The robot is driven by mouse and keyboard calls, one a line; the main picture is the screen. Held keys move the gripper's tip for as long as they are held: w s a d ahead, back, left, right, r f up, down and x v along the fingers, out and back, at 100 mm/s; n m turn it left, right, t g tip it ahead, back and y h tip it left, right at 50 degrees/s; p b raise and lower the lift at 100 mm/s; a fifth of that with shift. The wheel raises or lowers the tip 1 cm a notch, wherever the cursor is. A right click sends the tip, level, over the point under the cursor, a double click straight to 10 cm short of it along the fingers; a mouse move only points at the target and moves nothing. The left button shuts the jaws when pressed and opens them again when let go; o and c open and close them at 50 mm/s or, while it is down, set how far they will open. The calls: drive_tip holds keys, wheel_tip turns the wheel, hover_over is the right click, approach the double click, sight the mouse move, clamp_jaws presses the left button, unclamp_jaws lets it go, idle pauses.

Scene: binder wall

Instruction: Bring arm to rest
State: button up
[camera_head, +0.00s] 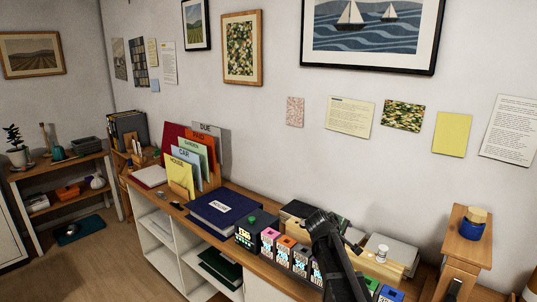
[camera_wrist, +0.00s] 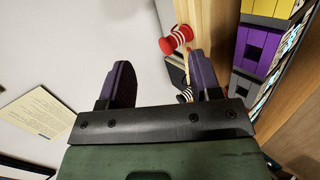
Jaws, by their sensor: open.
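My gripper (camera_wrist: 161,72) shows in the wrist view with its two dark purple fingers spread apart. Nothing is held between the fingers. A red spool-like piece with white stripes (camera_wrist: 175,40) shows just beyond the fingertips, near the right finger. A smaller black and white striped piece (camera_wrist: 185,95) shows between the fingers, close to the right one. In the head view my dark arm reaches up from the bottom over the right part of the long counter, and hides some of what stands there. The fingers are hard to make out there.
The counter holds a blue binder (camera_head: 222,212), upright coloured folders (camera_head: 183,177), a dark box with a green knob (camera_head: 257,229) and several small coloured-top boxes. A wooden stand (camera_head: 468,242) with a blue jar (camera_head: 473,224) is at right. Pictures and papers hang on the wall behind.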

drive_tip(key=s+a+f+m+g+y, duration=0.2)
drive_tip(key=s+a, duration=0.1)
drive_tip(key=s, duration=0.7)
drive_tip(key=s+a+f+m+g+y, duration=0.2)
drive_tip(key=s+f+m+y, duration=0.1)
drive_tip(key=s, duration=0.7)
drive_tip(key=s+a+f+m+g+y, duration=0.2)
drive_tip(key=s+a+m+g, duration=0.1)
drive_tip(key=s, duration=0.6)
drive_tip(key=shift+s+a+f+y, duration=0.15)
drive_tip(key=shift+s+a+y, duration=0.15)
drive_tip(key=shift+s, duration=0.1)
